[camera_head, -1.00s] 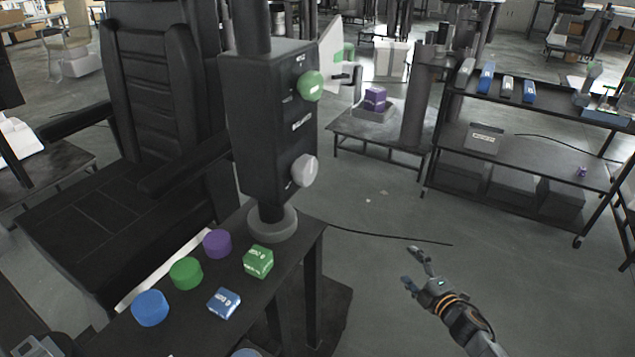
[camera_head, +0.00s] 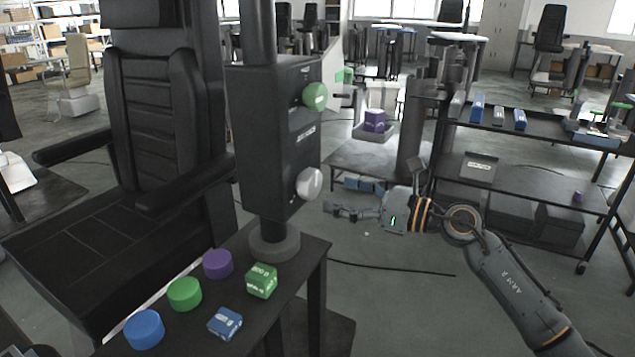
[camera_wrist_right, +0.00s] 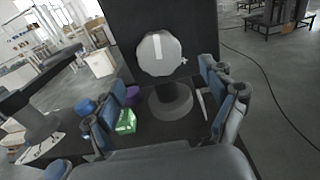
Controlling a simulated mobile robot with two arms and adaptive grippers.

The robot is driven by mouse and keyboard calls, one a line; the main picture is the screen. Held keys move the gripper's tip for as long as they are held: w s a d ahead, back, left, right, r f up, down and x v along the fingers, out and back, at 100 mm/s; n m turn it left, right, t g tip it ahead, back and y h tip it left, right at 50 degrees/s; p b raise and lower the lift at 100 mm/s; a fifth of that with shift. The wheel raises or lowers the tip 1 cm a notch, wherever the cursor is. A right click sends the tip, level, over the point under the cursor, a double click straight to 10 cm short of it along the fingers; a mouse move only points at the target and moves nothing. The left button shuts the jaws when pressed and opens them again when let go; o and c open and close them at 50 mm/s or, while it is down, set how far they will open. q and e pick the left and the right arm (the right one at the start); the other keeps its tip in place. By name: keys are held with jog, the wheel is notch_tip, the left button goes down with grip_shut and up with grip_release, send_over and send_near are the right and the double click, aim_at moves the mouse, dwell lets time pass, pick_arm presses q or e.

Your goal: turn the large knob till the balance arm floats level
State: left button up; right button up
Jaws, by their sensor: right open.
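A dark box (camera_head: 275,140) on an upright column carries a green round knob (camera_head: 315,97) above and a white round knob (camera_head: 309,183) below. The labels are too small to read, so I cannot tell which knob is called large. My right gripper (camera_head: 334,209) is open and empty, just right of and slightly below the white knob, apart from it. In the right wrist view the white knob (camera_wrist_right: 160,53), with a pale bar on its face, lies ahead between the spread fingers (camera_wrist_right: 164,80). I cannot make out a balance arm. My left gripper is not in view.
A dark bench below the box holds blue (camera_head: 144,329), green (camera_head: 184,293) and purple (camera_head: 217,263) round pieces, a green block (camera_head: 262,281) and a blue block (camera_head: 225,323). A black chair (camera_head: 160,130) stands left. A shelf rack (camera_head: 540,135) stands right. Open floor lies between.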

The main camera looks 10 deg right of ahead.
aim_at(316, 187)
jog(key=x, duration=0.5)
jog(key=shift+w+a+p, duration=0.2)
jog(key=shift+a+p, duration=0.05)
jog(key=shift+p, duration=0.15)
jog(key=c, duration=1.2)
